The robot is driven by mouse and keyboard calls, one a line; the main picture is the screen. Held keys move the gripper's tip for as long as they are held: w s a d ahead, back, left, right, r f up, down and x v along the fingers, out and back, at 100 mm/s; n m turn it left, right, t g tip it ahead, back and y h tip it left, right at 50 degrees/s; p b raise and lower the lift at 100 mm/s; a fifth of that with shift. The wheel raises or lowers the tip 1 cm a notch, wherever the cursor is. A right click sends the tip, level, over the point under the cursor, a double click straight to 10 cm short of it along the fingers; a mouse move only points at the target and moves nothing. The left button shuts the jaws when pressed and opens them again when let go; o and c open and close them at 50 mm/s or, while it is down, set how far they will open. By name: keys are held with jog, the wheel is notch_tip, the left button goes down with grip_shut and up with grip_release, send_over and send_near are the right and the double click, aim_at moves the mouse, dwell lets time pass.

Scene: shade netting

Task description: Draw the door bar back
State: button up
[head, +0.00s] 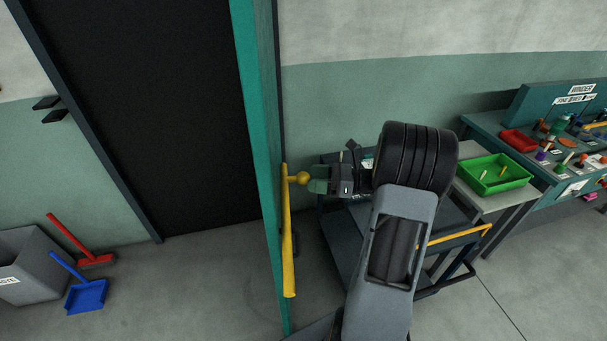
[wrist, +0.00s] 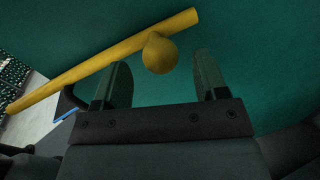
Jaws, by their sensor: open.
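The yellow door bar (head: 288,245) hangs nearly upright along the teal door (head: 262,150), which stands edge-on in the head view. A yellow ball knob (head: 303,178) sticks out to the right near the bar's upper end. My gripper (head: 318,180) is just right of the knob. In the wrist view the bar (wrist: 90,68) runs slanted across the teal door face. The knob (wrist: 160,55) lies between the tips of my open gripper (wrist: 163,68), with a gap on both sides. Whether the fingers touch it in depth I cannot tell.
A dark doorway (head: 150,110) is left of the door. A dark cart (head: 440,275) stands behind my arm. A green tray (head: 494,174) and a cluttered workbench (head: 560,150) are at right. A grey bin (head: 30,265), red broom (head: 96,260) and blue dustpan (head: 87,296) are at lower left.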

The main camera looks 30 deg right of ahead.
aim_at(303, 177)
jog(key=shift+p+x, duration=0.3)
jog(key=shift+x, duration=1.6)
jog(key=shift+c, duration=0.3)
